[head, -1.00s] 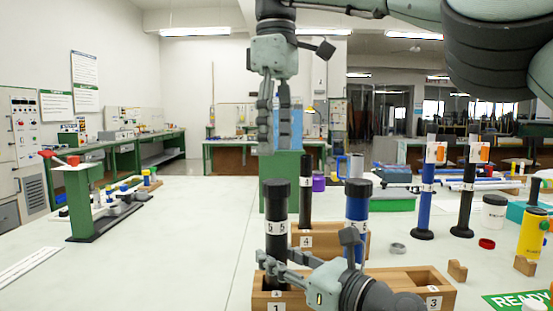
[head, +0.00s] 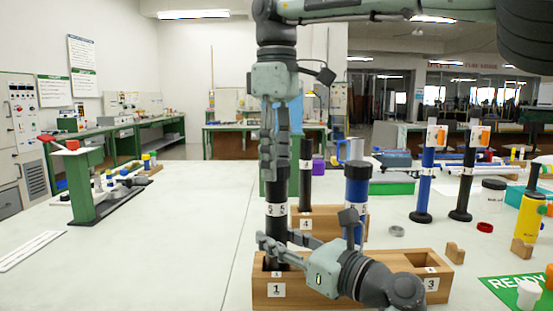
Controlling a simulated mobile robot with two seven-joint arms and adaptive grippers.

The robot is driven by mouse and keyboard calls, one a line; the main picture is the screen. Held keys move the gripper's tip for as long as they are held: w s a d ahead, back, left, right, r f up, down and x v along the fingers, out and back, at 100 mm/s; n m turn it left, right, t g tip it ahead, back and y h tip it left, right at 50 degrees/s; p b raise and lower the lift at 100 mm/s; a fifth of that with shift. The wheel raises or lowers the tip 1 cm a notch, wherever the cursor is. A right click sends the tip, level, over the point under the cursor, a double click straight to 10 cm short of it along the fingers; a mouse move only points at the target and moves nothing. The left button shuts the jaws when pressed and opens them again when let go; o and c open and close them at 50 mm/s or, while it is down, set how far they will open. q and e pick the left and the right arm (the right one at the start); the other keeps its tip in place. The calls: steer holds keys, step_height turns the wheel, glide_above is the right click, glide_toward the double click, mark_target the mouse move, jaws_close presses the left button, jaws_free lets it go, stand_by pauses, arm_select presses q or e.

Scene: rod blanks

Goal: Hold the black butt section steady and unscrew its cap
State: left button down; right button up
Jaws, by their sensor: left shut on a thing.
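The black butt section (head: 276,225) stands upright in the slot marked 1 of the front wooden rack (head: 320,292), with a white label on it. My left gripper (head: 277,248) is shut on its lower part, just above the rack. The section's black cap (head: 284,182) is at the top and partly hidden by my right gripper. My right gripper (head: 275,172) points straight down over the cap, its fingers overlapping it in the head view. Whether these fingers are closed on the cap or only around it I cannot tell.
A blue section (head: 357,190) with a black cap stands close to the right in the same rack. Behind are a thin black rod (head: 305,185) and a second rack (head: 328,222). Blue and black rods stand further right.

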steer(key=c, duration=0.8)
steer(key=n, duration=0.9)
steer(key=shift+n, duration=0.4)
steer(key=n, duration=0.7)
steer(key=shift+n, duration=0.4)
steer(key=n, duration=0.4)
steer(key=shift+n, duration=0.4)
steer(key=n, duration=0.7)
steer(key=shift+n, duration=0.3)
steer(key=n, duration=1.2)
steer(key=shift+r, duration=0.1)
steer(key=n, duration=1.2)
